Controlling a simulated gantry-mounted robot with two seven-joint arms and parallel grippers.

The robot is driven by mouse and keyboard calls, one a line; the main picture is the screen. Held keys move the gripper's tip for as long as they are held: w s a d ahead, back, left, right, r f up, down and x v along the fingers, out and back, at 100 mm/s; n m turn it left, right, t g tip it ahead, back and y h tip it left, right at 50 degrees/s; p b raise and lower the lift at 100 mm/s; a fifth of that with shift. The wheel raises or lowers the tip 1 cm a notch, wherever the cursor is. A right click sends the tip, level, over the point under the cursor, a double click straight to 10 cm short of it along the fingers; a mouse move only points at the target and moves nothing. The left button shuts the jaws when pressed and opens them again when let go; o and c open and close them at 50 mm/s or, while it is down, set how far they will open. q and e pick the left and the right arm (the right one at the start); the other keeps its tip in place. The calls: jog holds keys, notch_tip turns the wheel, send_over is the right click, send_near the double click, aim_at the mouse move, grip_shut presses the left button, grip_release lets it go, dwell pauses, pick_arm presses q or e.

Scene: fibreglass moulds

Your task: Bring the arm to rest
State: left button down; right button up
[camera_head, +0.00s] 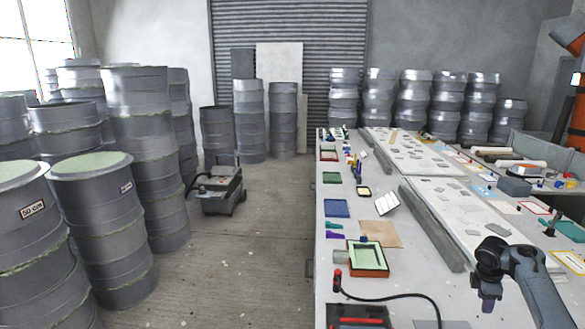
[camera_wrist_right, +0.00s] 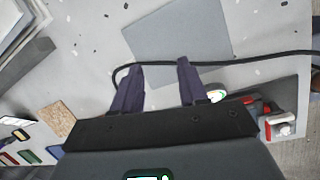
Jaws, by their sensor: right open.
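My right arm comes in from the lower right in the head view. Its dark gripper (camera_head: 487,303) points down over the long workbench (camera_head: 405,285). My left gripper does not show.
A green-lined red tray (camera_head: 368,258), a brown sheet (camera_head: 381,234) and a dark tray with red items (camera_head: 358,318) lie along the bench's near edge. A long grey bar (camera_head: 430,228) lies right of them. Steel drums (camera_head: 105,205) stand left, beyond open floor (camera_head: 245,265).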

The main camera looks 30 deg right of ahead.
jog(key=a+f+t+h, duration=0.2)
jog(key=a+f+h, duration=0.1)
jog(key=a, duration=0.9)
jog(key=a+f+t+h, duration=0.2)
jog(key=a+f+h, duration=0.15)
jog(key=a, duration=0.85)
jog(key=s+a+t+y, duration=0.1)
jog(key=s+a+y, duration=0.1)
jog(key=s+a, duration=0.65)
jog(key=s+a+t+y, duration=0.15)
jog(key=s+a, duration=0.35)
jog(key=a, duration=0.6)
jog(key=s+a+f+m+g+y, duration=0.1)
jog(key=a+f+m+y, duration=0.15)
jog(key=a, duration=0.55)
jog(key=s+a+f+m+g+y, duration=0.1)
jog(key=a+f+m+y, duration=0.1)
jog(key=a+m+y, duration=0.35)
pick_arm(q)
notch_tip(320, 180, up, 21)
jog(key=p, duration=2)
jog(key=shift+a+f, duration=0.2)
pick_arm(e)
notch_tip(320, 180, up, 21)
jog(key=a+n+h, duration=0.1)
jog(key=shift+a+f+n+h, duration=0.2)
jog(key=shift+a+n+h, duration=0.1)
jog(key=shift+a+h, duration=0.1)
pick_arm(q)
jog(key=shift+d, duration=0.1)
